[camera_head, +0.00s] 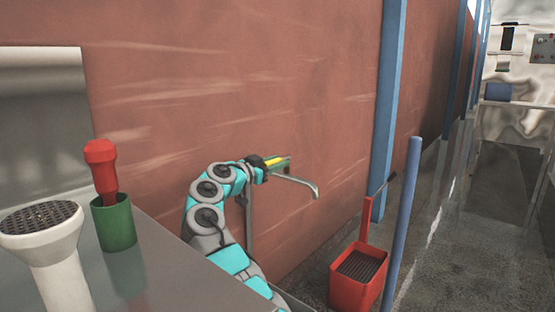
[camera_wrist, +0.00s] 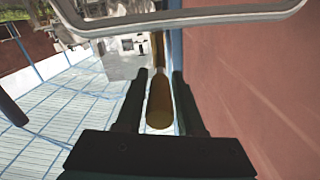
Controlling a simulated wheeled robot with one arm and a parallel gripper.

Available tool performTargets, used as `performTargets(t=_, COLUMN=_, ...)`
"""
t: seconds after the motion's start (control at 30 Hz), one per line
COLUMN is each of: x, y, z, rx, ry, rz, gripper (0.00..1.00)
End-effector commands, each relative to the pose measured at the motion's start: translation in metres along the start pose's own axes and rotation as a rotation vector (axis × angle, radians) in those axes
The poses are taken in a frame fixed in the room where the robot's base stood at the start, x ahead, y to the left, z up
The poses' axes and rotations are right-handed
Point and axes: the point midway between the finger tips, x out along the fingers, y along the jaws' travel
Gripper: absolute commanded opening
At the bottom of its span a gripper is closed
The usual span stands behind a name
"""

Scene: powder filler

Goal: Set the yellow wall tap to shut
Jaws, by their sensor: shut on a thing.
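The yellow tap handle (camera_head: 274,161) is at the red-brown wall, with its grey curved spout (camera_head: 301,182) reaching right and bending down at the end. My gripper (camera_head: 264,163) is at the handle, its dark jaws covering part of it. In the wrist view my gripper (camera_wrist: 158,104) has its two dark fingers on either side of the brownish-yellow handle (camera_wrist: 160,101), shut on it. The spout (camera_wrist: 185,20) crosses the top of that view. The tap's body is mostly hidden.
A red bucket (camera_head: 357,279) and a blue pole (camera_head: 404,225) stand right of the tap. A blue post (camera_head: 388,110) runs up the wall. A grey counter (camera_head: 165,275) at left holds a green cup (camera_head: 113,224) with a red-handled tool (camera_head: 101,165) and a white perforated-top vessel (camera_head: 55,255).

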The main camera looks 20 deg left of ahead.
Motion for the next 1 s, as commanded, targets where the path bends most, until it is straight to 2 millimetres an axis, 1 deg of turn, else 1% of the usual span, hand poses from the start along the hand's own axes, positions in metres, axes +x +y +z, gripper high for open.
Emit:
performTargets(t=0.17, x=0.0004, y=0.0001, z=-0.0005, rx=0.000, ry=0.002, rz=-0.001, gripper=0.00)
performTargets(t=0.2, x=0.0005, y=0.0001, z=-0.0005, rx=0.000, ry=0.002, rz=-0.001, gripper=0.41)
performTargets(t=0.43, x=0.0001, y=0.0000, z=-0.0006, rx=0.001, ry=0.002, rz=-0.001, gripper=0.66)
performTargets(t=0.77, x=0.0004, y=0.0005, z=0.0009, rx=0.001, ry=0.000, rz=-0.006, gripper=0.67)
performTargets(t=1.0, x=0.0037, y=0.0031, z=0.0059, rx=0.004, ry=-0.012, rz=-0.060, gripper=0.67)
